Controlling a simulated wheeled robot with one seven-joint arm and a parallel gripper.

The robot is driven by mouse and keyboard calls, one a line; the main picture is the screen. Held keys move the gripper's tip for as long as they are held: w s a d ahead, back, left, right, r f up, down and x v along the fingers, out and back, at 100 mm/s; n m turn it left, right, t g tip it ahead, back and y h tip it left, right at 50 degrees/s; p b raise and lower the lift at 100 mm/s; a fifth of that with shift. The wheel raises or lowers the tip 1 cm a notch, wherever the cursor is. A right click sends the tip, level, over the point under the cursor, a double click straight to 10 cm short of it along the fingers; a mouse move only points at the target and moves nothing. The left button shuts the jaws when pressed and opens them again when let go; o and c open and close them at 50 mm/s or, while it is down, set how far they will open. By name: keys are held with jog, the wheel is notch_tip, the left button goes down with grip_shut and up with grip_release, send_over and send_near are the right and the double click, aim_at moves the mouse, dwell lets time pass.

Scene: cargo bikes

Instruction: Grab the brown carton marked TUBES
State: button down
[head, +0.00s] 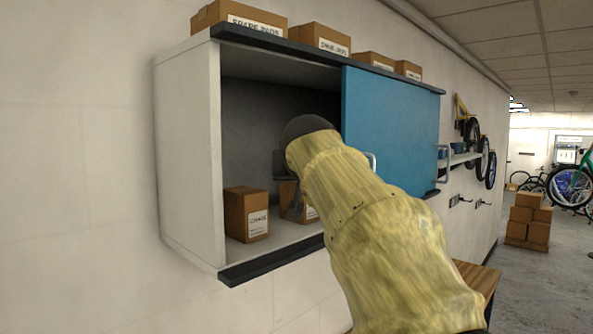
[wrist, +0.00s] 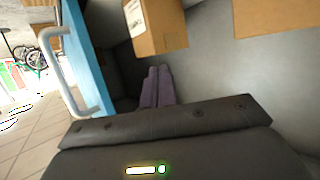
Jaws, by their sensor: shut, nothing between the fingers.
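Two brown cartons stand on the floor of a wall cabinet. The left carton (head: 246,214) has a white label too small to read surely. The other carton (head: 291,202) is partly hidden behind my gripper and arm, and its label is unreadable, so I cannot tell which is marked TUBES. In the wrist view one carton (wrist: 157,27) is near the fingertips and another (wrist: 276,14) is cut off by the top edge. My gripper (wrist: 159,72) has its fingers together, empty, inside the cabinet opening, apart from the nearer carton.
The cabinet (head: 187,160) is open on its left half. A blue sliding door (head: 392,135) covers the right, with a handle (wrist: 62,75) close beside my gripper. Several cartons (head: 240,17) stand on top. Stacked cartons (head: 528,220) and bikes are far right.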

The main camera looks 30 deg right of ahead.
jog(key=w+d+p, duration=0.1)
jog(key=w, duration=0.1)
jog(key=w+d+p, duration=0.1)
jog(key=w+p, duration=0.1)
jog(key=w, duration=0.1)
jog(key=w+d+p, duration=0.2)
jog(key=w, duration=0.1)
jog(key=shift+w+d+r, duration=0.1)
jog(key=shift+w+r, duration=0.1)
jog(key=shift+w, duration=0.05)
jog(key=shift+w+f, duration=0.1)
jog(key=shift+f, duration=0.6)
jog(key=shift+s+f+b, duration=0.2)
jog(key=shift+f+b, duration=0.1)
jog(key=shift+b, duration=0.15)
